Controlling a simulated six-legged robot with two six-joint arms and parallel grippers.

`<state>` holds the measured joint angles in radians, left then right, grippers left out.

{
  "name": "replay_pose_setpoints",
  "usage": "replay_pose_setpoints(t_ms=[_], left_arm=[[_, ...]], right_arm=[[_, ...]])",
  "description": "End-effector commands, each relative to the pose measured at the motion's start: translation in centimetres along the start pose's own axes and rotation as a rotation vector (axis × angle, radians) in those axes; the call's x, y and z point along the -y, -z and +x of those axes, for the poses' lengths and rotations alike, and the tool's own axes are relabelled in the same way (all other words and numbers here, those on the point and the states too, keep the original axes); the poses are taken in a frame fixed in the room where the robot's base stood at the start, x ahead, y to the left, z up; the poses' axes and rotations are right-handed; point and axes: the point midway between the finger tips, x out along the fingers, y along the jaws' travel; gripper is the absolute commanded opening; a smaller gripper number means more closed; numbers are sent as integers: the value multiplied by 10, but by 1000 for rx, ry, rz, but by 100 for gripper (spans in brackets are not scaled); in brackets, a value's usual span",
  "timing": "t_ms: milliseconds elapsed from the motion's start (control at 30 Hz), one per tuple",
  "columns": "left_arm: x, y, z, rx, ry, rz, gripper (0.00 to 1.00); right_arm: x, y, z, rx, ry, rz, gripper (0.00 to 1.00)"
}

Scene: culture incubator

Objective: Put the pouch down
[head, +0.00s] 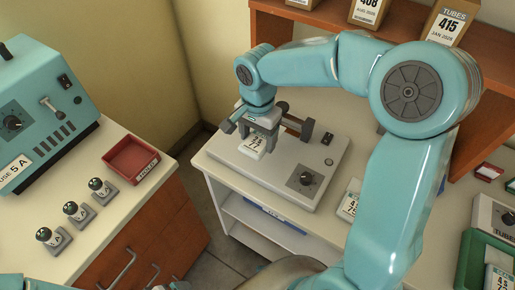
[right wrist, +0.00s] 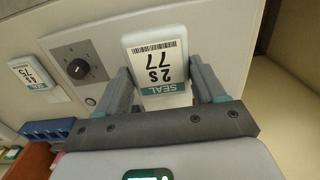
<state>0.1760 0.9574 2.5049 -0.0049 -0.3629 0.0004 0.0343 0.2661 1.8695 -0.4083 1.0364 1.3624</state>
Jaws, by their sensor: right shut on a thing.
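My right gripper (head: 261,122) is shut on a small white pouch (head: 255,146) with a teal "SEAL" band and the label "2S 77". The pouch also shows between the two fingers in the right wrist view (right wrist: 157,62). The gripper points down and holds the pouch over the left part of a pale sealer (head: 252,174) with a dark bar and a round knob. I cannot tell whether the pouch touches the sealer. My left gripper does not show.
Another labelled pouch (head: 349,205) lies on the white counter right of the sealer. A wooden shelf (head: 310,16) with boxes stands behind. A red tray (head: 131,160), several small dark-knobbed items (head: 73,211) and a teal machine (head: 40,110) stand on the left counter. A gap separates the counters.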

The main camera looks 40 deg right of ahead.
Motion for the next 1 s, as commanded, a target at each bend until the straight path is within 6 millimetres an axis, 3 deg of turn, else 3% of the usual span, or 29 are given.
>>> replay_pose_setpoints(t_ms=[400, 833, 867, 900, 933, 1000], left_arm=[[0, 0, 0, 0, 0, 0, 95], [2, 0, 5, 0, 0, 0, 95], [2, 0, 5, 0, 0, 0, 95], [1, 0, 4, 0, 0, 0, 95], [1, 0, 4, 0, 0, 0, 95], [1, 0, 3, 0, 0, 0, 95]], right_arm=[[3, 2, 54, 1, -2, -1, 39], [4, 3, 62, 0, 1, -1, 39], [4, 3, 62, 0, 1, -2, 72], [4, 3, 61, 0, 1, -1, 86], [4, 3, 61, 0, 1, -1, 95], [4, 3, 61, 0, 1, -2, 95]])
